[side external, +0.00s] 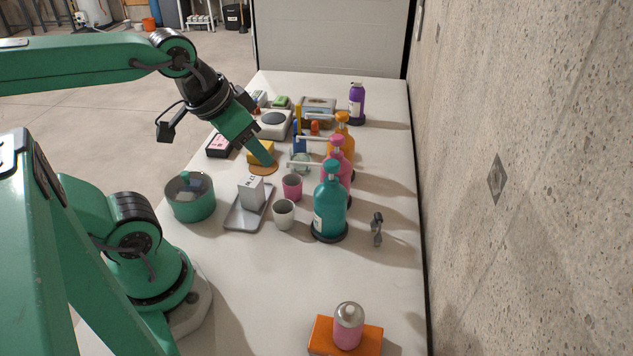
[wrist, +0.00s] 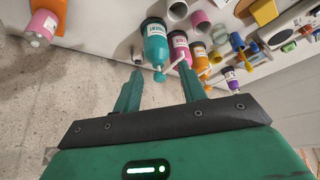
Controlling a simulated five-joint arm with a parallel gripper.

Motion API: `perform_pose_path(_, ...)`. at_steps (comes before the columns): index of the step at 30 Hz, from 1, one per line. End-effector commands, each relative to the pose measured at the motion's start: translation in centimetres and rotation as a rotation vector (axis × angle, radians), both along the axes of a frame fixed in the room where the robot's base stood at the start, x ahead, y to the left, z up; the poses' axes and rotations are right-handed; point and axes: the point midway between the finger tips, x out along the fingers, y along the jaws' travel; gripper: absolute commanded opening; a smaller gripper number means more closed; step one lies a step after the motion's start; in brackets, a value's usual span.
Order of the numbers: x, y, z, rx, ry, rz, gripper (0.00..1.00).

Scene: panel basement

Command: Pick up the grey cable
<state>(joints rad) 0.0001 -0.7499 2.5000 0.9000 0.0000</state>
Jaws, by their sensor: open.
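The grey cable (side external: 376,228) is a small dark bundle on the white table, just right of the teal pump bottle (side external: 330,208) and near the wall side. In the wrist view a small grey shape left of the teal bottle looks like the cable (wrist: 134,53), though it is too small to be sure. My gripper (side external: 266,158) is over the far left part of the table, near a yellow block, well apart from the cable. In the wrist view my gripper (wrist: 160,78) has its two fingers spread with nothing held between them.
Pink (side external: 338,165) and orange (side external: 341,133) pump bottles stand in a row behind the teal one. Two cups, a grey tray (side external: 240,222) with a white box, and a green pot (side external: 190,197) stand left. A concrete wall runs along the right. The front table is mostly clear.

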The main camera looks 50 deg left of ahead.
Motion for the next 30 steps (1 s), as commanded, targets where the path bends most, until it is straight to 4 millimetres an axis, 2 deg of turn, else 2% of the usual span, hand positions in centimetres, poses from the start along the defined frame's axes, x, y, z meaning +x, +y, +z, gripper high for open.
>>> perform_pose_path(8,0.3,-0.1,0.1,0.010,0.006,-0.022,0.41)
perform_pose_path(14,1.7,-0.4,0.1,0.062,0.037,-0.137,0.41)
perform_pose_path(23,5.9,-1.6,-0.4,0.198,0.119,-0.482,0.41)
perform_pose_path(30,9.6,-2.9,-1.7,0.298,0.179,-0.790,0.41)
